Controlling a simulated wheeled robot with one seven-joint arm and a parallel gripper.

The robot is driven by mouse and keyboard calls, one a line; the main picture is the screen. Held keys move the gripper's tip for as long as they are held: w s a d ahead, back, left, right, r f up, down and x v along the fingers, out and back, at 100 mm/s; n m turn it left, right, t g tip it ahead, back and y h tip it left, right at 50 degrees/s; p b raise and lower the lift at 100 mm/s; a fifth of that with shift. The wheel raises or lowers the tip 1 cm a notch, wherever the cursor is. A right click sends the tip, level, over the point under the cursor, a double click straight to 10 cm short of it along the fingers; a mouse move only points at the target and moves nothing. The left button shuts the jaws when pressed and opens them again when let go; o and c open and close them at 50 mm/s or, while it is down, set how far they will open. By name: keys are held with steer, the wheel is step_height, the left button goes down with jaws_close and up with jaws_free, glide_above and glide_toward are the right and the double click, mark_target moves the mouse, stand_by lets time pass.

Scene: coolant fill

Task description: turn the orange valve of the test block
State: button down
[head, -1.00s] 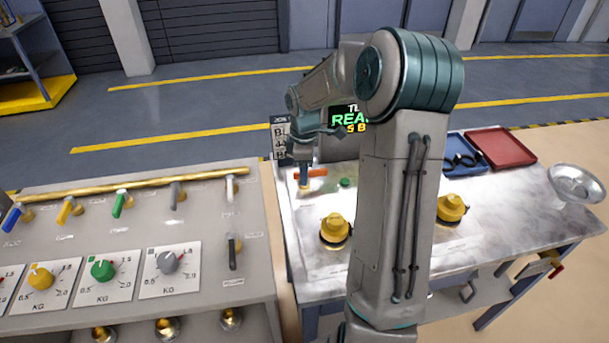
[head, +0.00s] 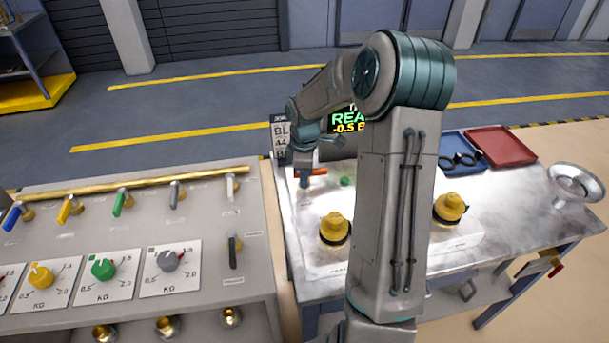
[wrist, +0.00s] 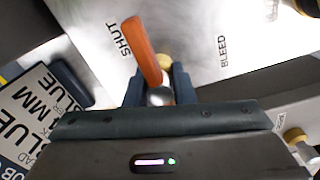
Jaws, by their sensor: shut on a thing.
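The orange valve handle (head: 318,172) is on the test block (head: 320,262), at the block's far left corner. In the wrist view the orange handle (wrist: 147,50) slants up and left from a silver ball at its base, between the words SHUT and BLEED. My gripper (head: 304,182) points down at the handle in the head view. In the wrist view the dark fingers of my gripper (wrist: 160,88) stand on both sides of the handle's base end, shut on it. The fingers hide part of the handle's base.
A display (head: 348,122) behind the block shows green and yellow text, partly hidden by my arm. Yellow caps (head: 335,228) and a green button (head: 345,181) are on the block. Blue (head: 455,146) and red trays (head: 502,146) lie at the back right. A valve panel (head: 135,240) stands left.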

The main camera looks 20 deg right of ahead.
steer(key=shift+m, duration=0.3)
steer(key=m+b, duration=0.1)
steer(key=m, duration=0.2)
steer(key=shift+m+b, duration=0.3)
steer(key=shift+m, duration=0.1)
steer(key=m+b, duration=0.1)
steer(key=m, duration=0.3)
steer(key=shift+m, duration=0.4)
steer(key=m+b, duration=0.1)
steer(key=m, duration=0.3)
steer(key=shift+r+m+b, duration=0.1)
steer(key=shift+m+b, duration=0.25)
steer(key=shift+m, duration=1.65)
steer(key=c, duration=1.2)
jaws_free()
